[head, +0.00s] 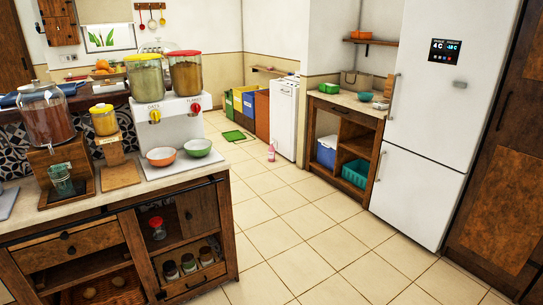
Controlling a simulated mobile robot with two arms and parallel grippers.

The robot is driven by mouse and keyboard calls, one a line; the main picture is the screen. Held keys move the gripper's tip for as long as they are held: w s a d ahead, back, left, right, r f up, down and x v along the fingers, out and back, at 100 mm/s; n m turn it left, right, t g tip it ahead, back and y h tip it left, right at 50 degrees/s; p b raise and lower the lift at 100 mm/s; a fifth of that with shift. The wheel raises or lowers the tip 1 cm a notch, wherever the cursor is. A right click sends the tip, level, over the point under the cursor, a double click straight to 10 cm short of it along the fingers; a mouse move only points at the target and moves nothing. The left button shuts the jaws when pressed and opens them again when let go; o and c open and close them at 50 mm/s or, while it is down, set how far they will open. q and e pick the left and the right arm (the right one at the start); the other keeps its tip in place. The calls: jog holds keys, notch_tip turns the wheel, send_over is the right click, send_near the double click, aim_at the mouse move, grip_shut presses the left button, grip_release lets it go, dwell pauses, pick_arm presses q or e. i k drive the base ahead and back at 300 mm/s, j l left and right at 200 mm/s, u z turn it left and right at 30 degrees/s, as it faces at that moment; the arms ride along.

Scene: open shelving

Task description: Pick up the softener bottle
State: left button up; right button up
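A small pink bottle (271,152), which looks like the softener bottle, stands upright on the tiled floor in the middle distance. It is just left of the white appliance (284,118) and in front of the coloured bins. It is small in the head view, so its label cannot be read. Neither of my grippers shows in this view.
A wooden counter (100,200) with dispensers and bowls fills the left foreground. Coloured bins (262,115) stand along the back wall. A low wooden shelf unit (345,110) and a white fridge (425,130) line the right. The tiled floor (290,220) between them is clear.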

aim_at(272, 149)
jog(key=i+z, duration=0.35)
jog(key=i, duration=0.65)
jog(key=i+j+z, duration=0.1)
jog(key=i+z, duration=0.3)
jog(key=i, duration=1.85)
jog(key=i+j+u, duration=0.1)
jog(key=i+u, duration=0.7)
jog(key=i, duration=0.15)
jog(key=i+l+u, duration=0.25)
jog(key=i+u, duration=0.15)
jog(key=i+j+u, duration=0.25)
jog(key=i, duration=0.8)
jog(key=i+l+u, duration=0.15)
jog(key=i+u, duration=0.15)
jog(key=i, duration=0.75)
